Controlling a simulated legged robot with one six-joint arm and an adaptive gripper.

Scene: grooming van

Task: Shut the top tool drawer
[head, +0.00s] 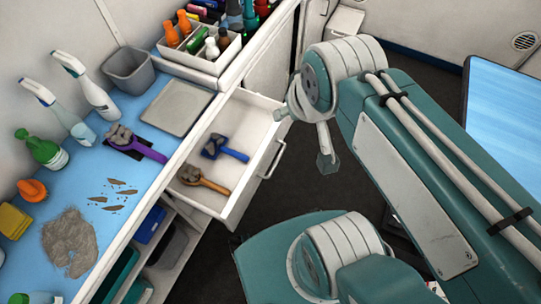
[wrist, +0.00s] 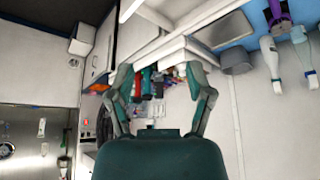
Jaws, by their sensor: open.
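The top tool drawer (head: 252,122) is pulled out from the white counter in the head view, its bar handle (head: 272,160) on the front facing the aisle. Inside lie a blue-handled brush (head: 228,153) and a brush with a tan handle (head: 208,184). My gripper (head: 305,137) is in front of and above the drawer front, on the aisle side. Its fingers are spread and hold nothing. I cannot tell whether the near finger touches the drawer's edge. In the wrist view the open fingers (wrist: 160,72) frame a cluttered background.
Open shelves (head: 180,243) lie below. A blue-topped table (head: 505,105) stands right. Dark floor lies between.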

